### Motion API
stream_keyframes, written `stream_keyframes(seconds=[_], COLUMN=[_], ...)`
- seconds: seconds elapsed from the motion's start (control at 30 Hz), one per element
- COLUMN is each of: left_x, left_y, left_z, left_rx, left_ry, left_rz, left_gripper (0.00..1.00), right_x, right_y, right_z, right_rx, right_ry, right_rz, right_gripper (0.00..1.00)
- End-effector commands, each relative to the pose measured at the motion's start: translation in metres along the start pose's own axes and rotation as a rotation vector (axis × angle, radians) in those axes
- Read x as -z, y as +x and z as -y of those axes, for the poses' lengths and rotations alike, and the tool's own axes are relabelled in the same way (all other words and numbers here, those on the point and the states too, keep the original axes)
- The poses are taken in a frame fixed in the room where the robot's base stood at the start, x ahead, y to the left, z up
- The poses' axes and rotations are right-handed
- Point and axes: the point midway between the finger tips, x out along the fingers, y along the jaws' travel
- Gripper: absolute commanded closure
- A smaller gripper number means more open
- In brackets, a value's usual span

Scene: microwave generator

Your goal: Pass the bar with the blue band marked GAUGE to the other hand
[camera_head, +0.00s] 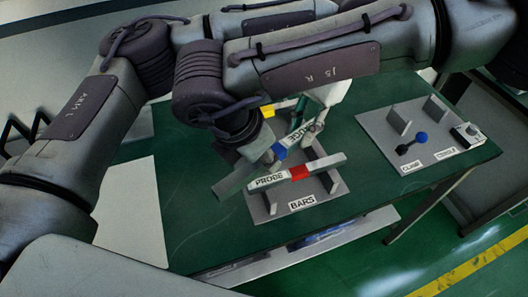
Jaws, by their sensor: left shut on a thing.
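The bar with the blue band (279,151) carries a partly covered label that seems to read GAUGE. It is slanted above the rack labelled BARS (303,203). My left gripper (318,108), the higher one, is shut on its upper right end. My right gripper (268,158) is at the bar just left of the blue band, over its lower left part. Its fingers are partly hidden, so I cannot tell whether they touch or grip the bar. A bar with a red band (299,173) marked PROBE lies across the rack, below and right of it.
A yellow-banded piece (267,112) and a green-banded piece (300,106) show behind my grippers, mostly hidden. A grey plate (385,125) on the right holds uprights and a blue-knobbed part (421,137). The green tabletop (385,180) is clear in front of that plate.

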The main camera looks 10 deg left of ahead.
Motion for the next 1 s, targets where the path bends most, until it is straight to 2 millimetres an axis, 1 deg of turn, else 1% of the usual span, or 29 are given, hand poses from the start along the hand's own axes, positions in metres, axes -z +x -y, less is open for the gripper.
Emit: stream_keyframes(seconds=[0.13, 0.17, 0.3, 0.33, 0.6, 0.73, 0.87, 1.0], left_x=[0.0, 0.0, 0.0, 0.0, 0.0, 0.0, 0.0, 0.0], left_y=[0.0, -0.001, -0.001, 0.0, -0.001, -0.009, -0.031, -0.062], left_z=[-0.001, -0.001, -0.001, -0.001, -0.001, -0.001, 0.0, -0.001], left_rx=[-0.002, -0.002, -0.002, -0.001, -0.001, 0.0, 0.003, 0.003], left_ry=[0.001, 0.002, 0.002, 0.002, 0.001, 0.001, -0.002, -0.003], left_rz=[0.0, 0.0, 0.0, 0.0, 0.0, -0.001, -0.004, -0.005], left_gripper=[1.0, 0.72, 0.49, 0.46, 0.46, 0.46, 0.46, 0.46], right_x=[0.0, 0.0, 0.0, 0.0, 0.0, 0.0, 0.0, 0.0], right_y=[0.0, -0.001, -0.001, -0.001, -0.001, -0.001, -0.001, -0.001], right_z=[-0.001, -0.001, -0.001, -0.001, -0.001, -0.001, -0.001, -0.001], right_rx=[-0.003, -0.003, -0.003, -0.003, -0.002, -0.002, -0.002, -0.002], right_ry=[0.0, 0.0, 0.0, 0.0, 0.0, 0.0, 0.0, 0.0], right_rz=[0.0, 0.0, 0.0, 0.0, 0.0, 0.0, 0.0, 0.0], right_gripper=[1.0, 1.0, 1.0, 1.0, 1.0, 1.0, 1.0, 1.0])
